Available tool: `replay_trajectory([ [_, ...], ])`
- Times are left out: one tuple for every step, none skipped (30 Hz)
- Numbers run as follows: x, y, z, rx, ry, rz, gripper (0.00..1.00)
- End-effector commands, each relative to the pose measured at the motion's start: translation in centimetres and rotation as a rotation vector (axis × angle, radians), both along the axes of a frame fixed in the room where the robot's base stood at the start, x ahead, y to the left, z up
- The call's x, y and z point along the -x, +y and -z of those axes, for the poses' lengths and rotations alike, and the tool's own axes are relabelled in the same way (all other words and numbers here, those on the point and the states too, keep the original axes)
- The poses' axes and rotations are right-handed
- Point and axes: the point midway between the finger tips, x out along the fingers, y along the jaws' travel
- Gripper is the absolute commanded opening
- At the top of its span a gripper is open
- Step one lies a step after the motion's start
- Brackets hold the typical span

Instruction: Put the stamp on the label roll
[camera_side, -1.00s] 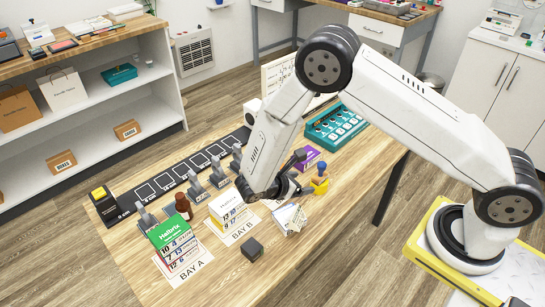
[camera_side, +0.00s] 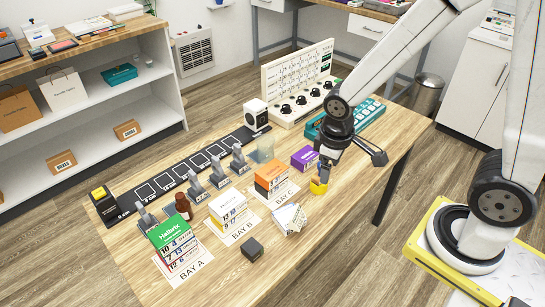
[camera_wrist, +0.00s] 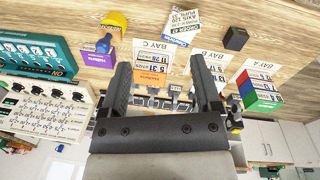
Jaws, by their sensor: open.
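A small yellow piece (camera_side: 318,188) with a blue knob, stamp-like in shape, stands upright on the wooden table, partly hidden by my gripper in the side view. In the wrist view its blue knob (camera_wrist: 103,45) lies left of my fingers, not between them. My gripper (camera_side: 350,160) is open and empty, close to it and apart from the table; its fingers also show in the wrist view (camera_wrist: 159,66). I cannot make out a label roll with certainty.
Stacked boxes stand at Bay A (camera_side: 173,243), Bay B (camera_side: 229,208) and Bay C (camera_side: 270,178). A purple box (camera_side: 304,158) and teal panel (camera_side: 372,120) are close to my gripper. A dark block (camera_side: 252,249) sits in front.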

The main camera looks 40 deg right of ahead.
Motion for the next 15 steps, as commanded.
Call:
replay_trajectory([
  [0.3,-0.2,-0.7,-0.025,-0.044,0.054,0.81],
  [0.4,-0.2,-1.0,-0.039,-0.068,0.081,0.81],
  [0.6,-0.2,-1.3,-0.056,-0.095,0.118,0.81],
  [0.7,-0.3,-1.5,-0.066,-0.114,0.142,0.81],
  [0.8,-0.3,-1.7,-0.077,-0.13,0.162,0.81],
  [0.9,-0.4,-1.9,-0.088,-0.151,0.187,0.81],
  [1.0,-0.4,-2.1,-0.094,-0.162,0.202,0.81],
  [1.0,-0.5,-2.2,-0.099,-0.173,0.215,0.81],
  [1.0,-0.5,-2.3,-0.106,-0.184,0.23,0.81],
  [1.1,-0.5,-2.4,-0.11,-0.19,0.238,0.81],
  [1.1,-0.5,-2.4,-0.112,-0.194,0.244,0.81],
  [1.1,-0.5,-2.4,-0.114,-0.197,0.249,0.81],
  [1.1,-0.6,-2.4,-0.114,-0.199,0.25,0.81],
  [1.1,-0.6,-2.4,-0.115,-0.2,0.252,0.81],
  [1.1,-0.6,-2.4,-0.115,-0.2,0.252,0.81],
])
